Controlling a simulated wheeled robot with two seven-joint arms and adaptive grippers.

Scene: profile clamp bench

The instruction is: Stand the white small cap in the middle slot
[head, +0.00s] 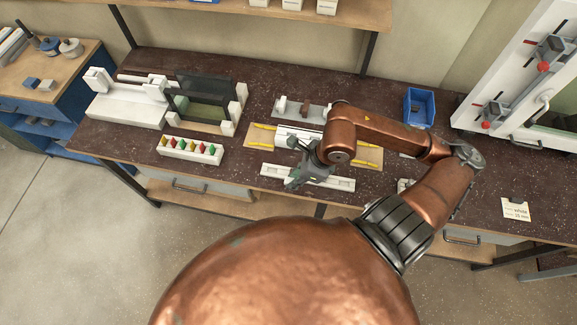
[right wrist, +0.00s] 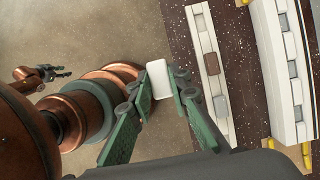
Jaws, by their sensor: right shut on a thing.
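The white small cap (right wrist: 158,78) is a pale rounded block in the right wrist view. My right gripper (right wrist: 157,90) is shut on it, and it sticks out past the green fingertips. In the head view my right gripper (head: 302,172) is over the white slotted rail (head: 341,184) at the bench's front edge; the cap cannot be made out there. In the right wrist view the cap is left of this rail (right wrist: 203,42), apart from it. The rail bears a brown block and a grey one. My left gripper (right wrist: 58,73) shows small at the far left; its opening is unclear.
Behind the rail lies a larger white profile (right wrist: 270,55) on a yellow-marked board (head: 262,136). A grey tray (head: 288,104), a blue bin (head: 419,108), a white block with coloured knobs (head: 190,151) and a label card (head: 516,209) are on the bench.

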